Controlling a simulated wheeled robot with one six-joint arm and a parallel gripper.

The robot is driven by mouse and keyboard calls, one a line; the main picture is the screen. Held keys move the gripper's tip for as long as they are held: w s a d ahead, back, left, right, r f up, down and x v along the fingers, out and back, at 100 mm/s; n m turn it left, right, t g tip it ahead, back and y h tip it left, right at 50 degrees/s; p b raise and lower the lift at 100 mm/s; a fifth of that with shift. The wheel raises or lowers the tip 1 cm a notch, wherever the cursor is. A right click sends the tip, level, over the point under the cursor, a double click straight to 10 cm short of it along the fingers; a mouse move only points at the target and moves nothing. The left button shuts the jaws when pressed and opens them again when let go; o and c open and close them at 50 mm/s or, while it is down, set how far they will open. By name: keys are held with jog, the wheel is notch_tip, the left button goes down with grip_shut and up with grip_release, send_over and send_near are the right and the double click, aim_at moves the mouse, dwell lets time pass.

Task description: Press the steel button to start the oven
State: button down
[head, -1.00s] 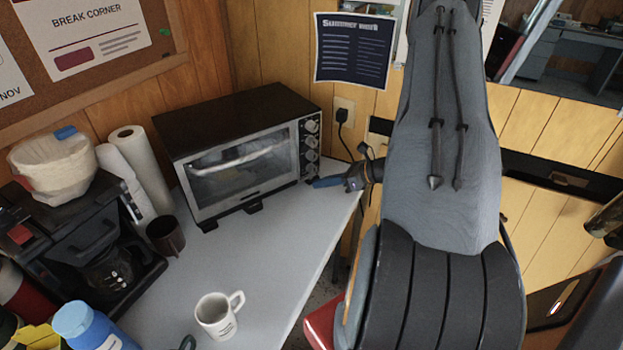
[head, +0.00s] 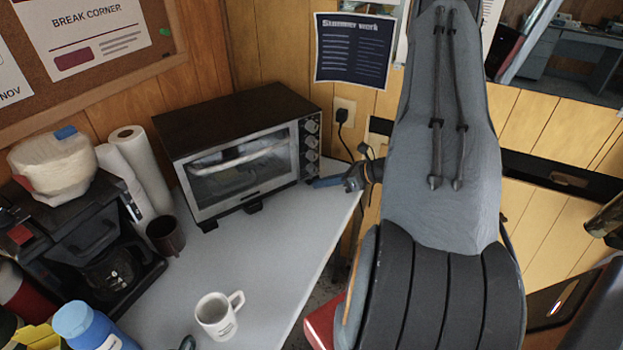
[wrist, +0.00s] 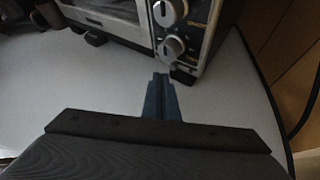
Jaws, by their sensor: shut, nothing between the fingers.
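The toaster oven (head: 245,108) stands at the back of the white table, its glass door shut and a column of knobs at its right front edge. My gripper (head: 318,182) has its blue fingers together and empty, close in front of the oven's lower right corner. In the wrist view, the fingertips (wrist: 161,77) point at the foot of the control panel (wrist: 193,40), just below the lowest visible knob (wrist: 173,47). The steel button cannot be made out clearly there. I cannot tell whether the fingertips touch the panel.
A white mug (head: 218,316) stands near the table's front edge. A brown cup (head: 166,236), a paper towel roll (head: 140,165) and a coffee maker (head: 90,235) are on the left. A black cord (head: 343,135) hangs from the wall outlet beside the oven. The middle of the table (head: 250,255) is clear.

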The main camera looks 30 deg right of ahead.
jog(key=shift+w, duration=0.1)
jog(key=shift+w, duration=0.35)
jog(key=shift+w+b, duration=0.4)
jog(key=shift+b, duration=0.05)
dwell(0.7)
jog(key=shift+s, duration=0.85)
jog(key=shift+s+p, duration=0.85)
jog(key=shift+s, duration=1.65)
